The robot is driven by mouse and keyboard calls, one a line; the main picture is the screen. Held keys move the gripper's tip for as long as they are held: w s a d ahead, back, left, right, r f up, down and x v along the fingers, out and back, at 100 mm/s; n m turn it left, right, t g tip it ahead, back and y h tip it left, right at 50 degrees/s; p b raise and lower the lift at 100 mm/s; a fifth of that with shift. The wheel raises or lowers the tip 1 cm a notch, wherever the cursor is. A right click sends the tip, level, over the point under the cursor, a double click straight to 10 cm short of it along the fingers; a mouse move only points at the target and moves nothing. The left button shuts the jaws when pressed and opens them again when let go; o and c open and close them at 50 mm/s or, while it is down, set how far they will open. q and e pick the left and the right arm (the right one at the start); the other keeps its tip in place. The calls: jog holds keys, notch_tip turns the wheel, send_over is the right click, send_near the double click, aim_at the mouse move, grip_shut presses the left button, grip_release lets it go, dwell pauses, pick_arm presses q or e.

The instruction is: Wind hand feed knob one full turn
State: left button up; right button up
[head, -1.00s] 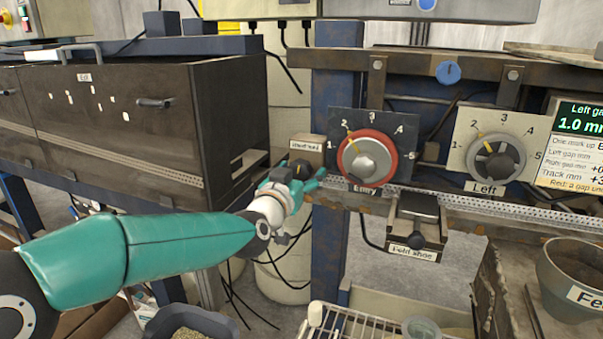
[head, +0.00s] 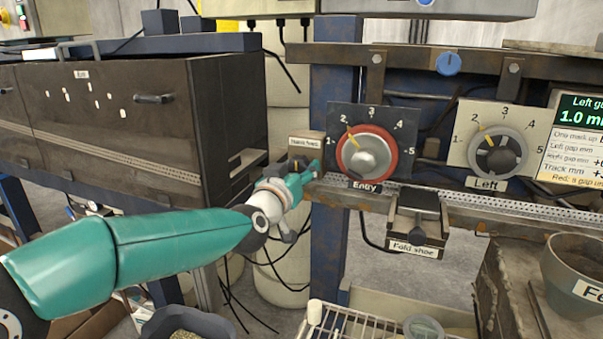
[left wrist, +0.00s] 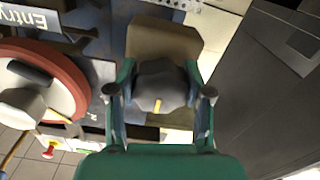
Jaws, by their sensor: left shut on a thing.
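The hand feed knob (left wrist: 160,86) is dark and lobed with a yellow pointer mark. In the left wrist view it sits between the two green fingers of my left gripper (left wrist: 160,95), which is shut on it. In the head view the left gripper (head: 304,178) is at the hand feed box (head: 306,144), left of the Entry dial, and mostly covers the knob (head: 298,166). The knob's yellow mark points toward the gripper's palm in the wrist view. My right gripper is not in view.
The Entry dial (head: 367,153) with its red ring is close to the right of the gripper. The Left dial (head: 497,155) and the fold shoe (head: 417,219) are further right. A dark cabinet (head: 150,120) stands to the left. Cables hang below the left arm.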

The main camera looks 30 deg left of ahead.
pick_arm(q)
jog(key=o, duration=1.2)
jog(key=shift+c, duration=0.2)
jog(key=v, duration=1.2)
jog(key=shift+f, duration=0.1)
